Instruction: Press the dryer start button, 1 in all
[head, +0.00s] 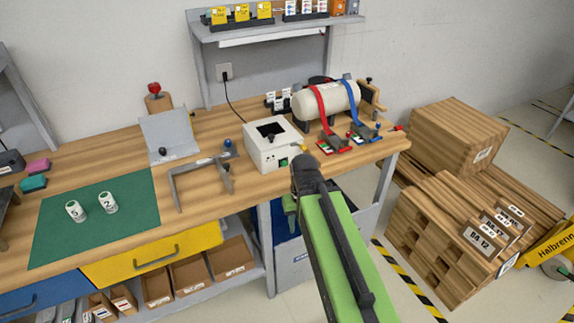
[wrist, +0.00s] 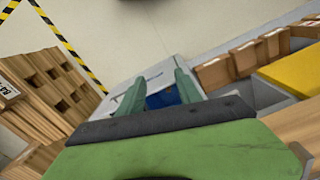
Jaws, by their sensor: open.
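The dryer looks to be the white box (head: 262,152) with a dark panel on top, standing on the wooden bench in the head view. A small green button (head: 283,162) shows low on its front face. My gripper (head: 290,205) is just below and in front of that face, at the bench's front edge, partly hidden by my own arm. In the wrist view my gripper (wrist: 157,92) has its two teal fingers apart with nothing held between them. The wrist view looks down past the bench, and neither the box nor the button shows there.
A white cylinder with red and blue straps (head: 325,101) lies right of the box. A grey bracket (head: 203,178) stands to its left. A green mat (head: 98,218) holds two white cups. Wooden crates (head: 445,225) stand on the floor at right. A yellow drawer (head: 150,255) is below the bench.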

